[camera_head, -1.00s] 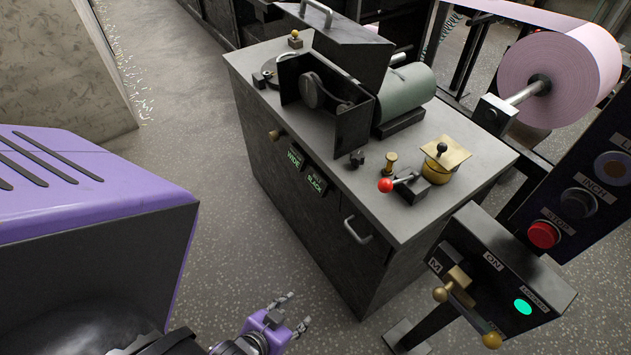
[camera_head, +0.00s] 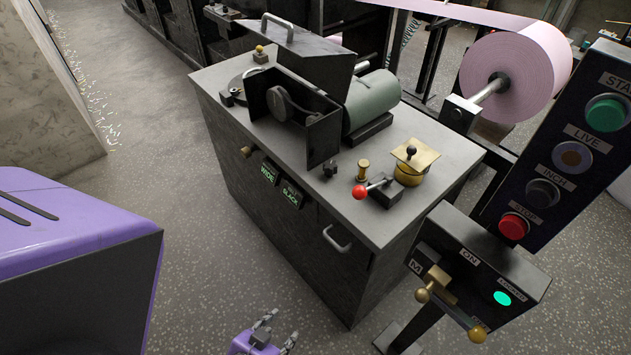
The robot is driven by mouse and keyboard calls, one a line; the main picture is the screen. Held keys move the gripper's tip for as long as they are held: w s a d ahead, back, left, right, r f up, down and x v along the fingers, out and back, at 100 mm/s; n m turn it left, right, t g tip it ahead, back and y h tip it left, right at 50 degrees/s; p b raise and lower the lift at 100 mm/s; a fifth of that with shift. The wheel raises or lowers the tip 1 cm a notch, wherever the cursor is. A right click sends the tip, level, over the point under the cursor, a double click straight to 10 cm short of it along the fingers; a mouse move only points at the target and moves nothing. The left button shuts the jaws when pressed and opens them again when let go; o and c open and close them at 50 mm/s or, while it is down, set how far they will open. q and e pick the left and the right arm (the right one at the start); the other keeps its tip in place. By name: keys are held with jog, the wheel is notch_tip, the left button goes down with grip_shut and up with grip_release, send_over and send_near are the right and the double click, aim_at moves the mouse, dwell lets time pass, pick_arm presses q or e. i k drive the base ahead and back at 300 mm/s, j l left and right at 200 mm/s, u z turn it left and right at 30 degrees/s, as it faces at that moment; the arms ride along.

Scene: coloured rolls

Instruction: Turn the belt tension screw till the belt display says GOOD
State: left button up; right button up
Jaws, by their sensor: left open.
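The belt display (camera_head: 290,194) on the cabinet's front face reads SLACK. A second display (camera_head: 268,174) beside it reads WIDE. The belt and its pulley (camera_head: 282,100) sit inside an open dark guard box, next to a green motor (camera_head: 372,102). A small black knob (camera_head: 330,168) stands on the cabinet top by the guard, and a brass knob (camera_head: 247,152) sits on the front face; I cannot tell which is the tension screw. My left gripper (camera_head: 277,333) is open and empty, low in front of the cabinet and apart from it. My right gripper is not in view.
A red-tipped lever (camera_head: 360,192), a brass post (camera_head: 363,170) and a brass-lidded pot (camera_head: 410,172) stand on the cabinet top. A cabinet handle (camera_head: 337,240) sticks out in front. Button panels (camera_head: 542,193) stand at right.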

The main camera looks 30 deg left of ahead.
aim_at(330, 167)
jog(key=j, duration=0.65)
jog(key=k+j+z, duration=0.1)
jog(key=j, duration=0.5)
jog(key=k+j, duration=0.1)
jog(key=j, duration=0.55)
jog(key=j+z, duration=0.1)
jog(key=j, duration=0.5)
jog(key=k, duration=0.05)
